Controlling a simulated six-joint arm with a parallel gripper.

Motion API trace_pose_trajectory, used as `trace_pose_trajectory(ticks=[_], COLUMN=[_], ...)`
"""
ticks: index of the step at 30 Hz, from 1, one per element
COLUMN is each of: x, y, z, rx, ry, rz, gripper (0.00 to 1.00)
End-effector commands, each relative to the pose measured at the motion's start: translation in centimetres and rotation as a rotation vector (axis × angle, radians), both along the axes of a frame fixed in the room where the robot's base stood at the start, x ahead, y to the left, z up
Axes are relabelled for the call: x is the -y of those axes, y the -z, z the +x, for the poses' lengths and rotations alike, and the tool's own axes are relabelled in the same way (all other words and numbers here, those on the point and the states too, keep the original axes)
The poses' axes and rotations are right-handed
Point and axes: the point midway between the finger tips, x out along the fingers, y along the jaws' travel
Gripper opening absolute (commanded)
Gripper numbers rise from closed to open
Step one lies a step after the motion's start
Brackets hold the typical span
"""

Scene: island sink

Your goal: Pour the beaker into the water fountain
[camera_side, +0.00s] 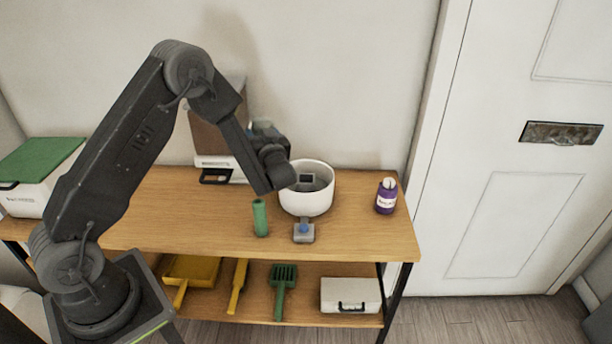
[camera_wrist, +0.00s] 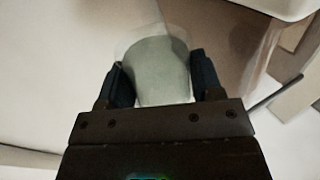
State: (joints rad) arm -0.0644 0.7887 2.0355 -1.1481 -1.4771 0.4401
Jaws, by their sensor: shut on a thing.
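The water fountain appears to be the white round bowl (camera_side: 306,201) on the wooden shelf top, with a dark square piece inside it. My gripper (camera_wrist: 159,78) is shut on the beaker (camera_wrist: 162,70), with one dark finger on each side of it. The beaker is clear, with pale grey-green contents. In the side view a small translucent part of the beaker (camera_side: 263,127) shows behind my wrist, raised above the shelf and up-left of the bowl. My fingers are mostly hidden there. I cannot tell the beaker's exact tilt.
A brown and white appliance (camera_side: 220,135) stands behind my forearm. A green cylinder (camera_side: 260,217) and a grey block with a blue top (camera_side: 303,231) stand in front of the bowl. A purple jar (camera_side: 386,196) is to its right. A green-lidded box (camera_side: 38,175) is at far left.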

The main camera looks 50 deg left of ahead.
Motion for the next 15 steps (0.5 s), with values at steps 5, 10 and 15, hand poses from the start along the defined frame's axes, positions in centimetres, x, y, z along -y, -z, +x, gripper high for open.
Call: trace_pose_trajectory(ticks=[5, 10, 15], x=[0.59, 0.70, 0.92], y=[0.63, 0.79, 1.13], z=[0.96, 1.10, 1.44], rx=[-0.140, -0.160, -0.207], ry=[-0.001, 0.000, 0.000], rz=[0.092, 0.103, 0.133], gripper=[0.35, 0.35, 0.35])
